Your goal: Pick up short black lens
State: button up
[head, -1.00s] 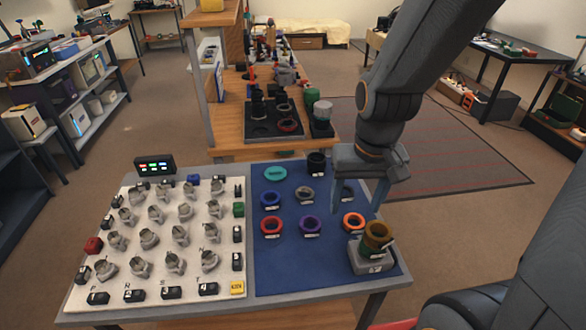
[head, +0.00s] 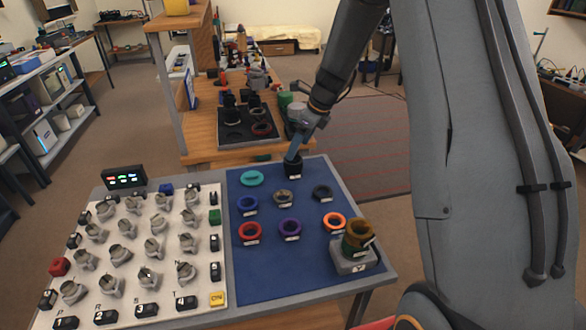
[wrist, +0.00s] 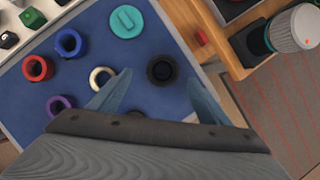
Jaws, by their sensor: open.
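A short black cylindrical lens (head: 293,171) stands upright at the back right of the blue mat (head: 250,288). In the wrist view the black lens (wrist: 162,69) shows from above, with a dark round opening, between the spread fingertips. My gripper (head: 293,157) is just over this lens, pointing down, and partly covers it. In the wrist view my gripper (wrist: 160,76) is open, with one blue-grey finger to each side of the lens. I cannot tell how far down the fingers reach. A flatter dark ring (head: 322,192) lies in front of it.
Near the lens are a teal disc (head: 252,178) and a grey ring (head: 283,197). Blue, red, purple and orange rings lie further forward. A brass ring (head: 358,235) sits on a grey block at the front right. A wooden bench (head: 200,150) stands just behind.

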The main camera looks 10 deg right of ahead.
aim_at(293, 166)
jog(key=shift+w+a+f+m, duration=0.1)
jog(key=shift+w+f+m, duration=0.25)
jog(key=shift+f, duration=0.2)
jog(key=shift+d+p+x, duration=0.1)
jog(key=shift+p+x, duration=0.45)
jog(key=shift+x, duration=1.15)
jog(key=shift+d+p+x, duration=0.15)
jog(key=shift+p+x, duration=0.4)
jog(key=shift+x, duration=1.2)
jog(key=shift+s, duration=0.1)
jog(key=c, duration=1.3)
